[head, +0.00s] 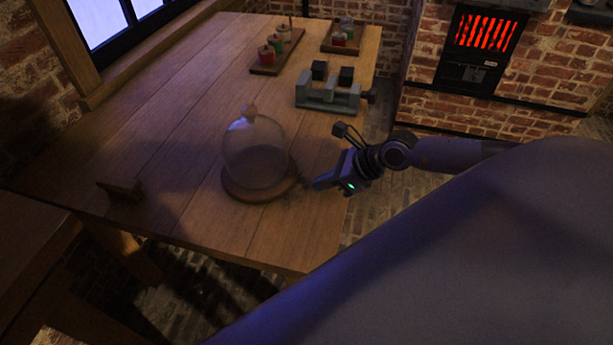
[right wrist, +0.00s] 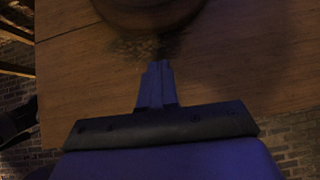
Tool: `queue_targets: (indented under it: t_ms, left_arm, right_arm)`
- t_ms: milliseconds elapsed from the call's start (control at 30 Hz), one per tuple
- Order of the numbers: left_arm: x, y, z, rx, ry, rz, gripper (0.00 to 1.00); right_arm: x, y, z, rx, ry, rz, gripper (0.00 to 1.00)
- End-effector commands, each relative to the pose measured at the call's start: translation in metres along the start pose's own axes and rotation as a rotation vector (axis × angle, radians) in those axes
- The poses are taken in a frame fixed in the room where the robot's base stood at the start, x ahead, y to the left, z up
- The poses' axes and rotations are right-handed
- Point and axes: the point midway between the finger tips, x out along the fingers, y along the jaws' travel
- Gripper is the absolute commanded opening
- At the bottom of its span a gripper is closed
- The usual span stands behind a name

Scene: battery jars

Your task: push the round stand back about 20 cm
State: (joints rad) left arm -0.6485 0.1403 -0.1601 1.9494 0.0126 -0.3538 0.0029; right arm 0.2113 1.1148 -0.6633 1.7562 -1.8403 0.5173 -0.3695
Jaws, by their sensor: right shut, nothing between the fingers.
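The round stand (head: 262,193) is a dark wooden disc with a clear glass dome (head: 256,150) on it, topped by a small knob. It sits near the front right part of the wooden table (head: 180,150). My right gripper (head: 316,184) is shut and empty, low over the table just right of the stand, its tip pointing at the rim. In the right wrist view the shut fingers (right wrist: 157,68) point at the stand's dark rounded edge (right wrist: 150,12). A small gap seems to lie between them; contact is hard to tell. My left gripper is not in view.
A grey vise-like fixture (head: 328,93) with dark blocks stands behind, near the right edge. Trays with small jars (head: 276,50) (head: 343,36) are at the back. A small dark wooden piece (head: 121,190) lies at the left. The table behind the stand's left side is clear.

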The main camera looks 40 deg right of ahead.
Motion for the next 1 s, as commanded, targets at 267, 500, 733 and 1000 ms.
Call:
queue_targets:
  t_ms: [267, 500, 733, 1000]
  left_arm:
    - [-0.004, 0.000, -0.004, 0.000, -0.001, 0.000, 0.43]
    - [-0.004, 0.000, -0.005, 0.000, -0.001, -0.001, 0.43]
    - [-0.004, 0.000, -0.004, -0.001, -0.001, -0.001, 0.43]
    - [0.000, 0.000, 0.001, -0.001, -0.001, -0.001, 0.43]
  right_arm:
    - [0.023, 0.000, 0.024, 0.000, -0.004, 0.000, 0.00]
    - [0.030, 0.000, 0.029, -0.001, -0.002, 0.000, 0.00]
    - [0.029, 0.000, 0.029, -0.001, -0.002, 0.000, 0.00]
    - [0.049, 0.001, 0.046, -0.001, -0.009, 0.002, 0.00]
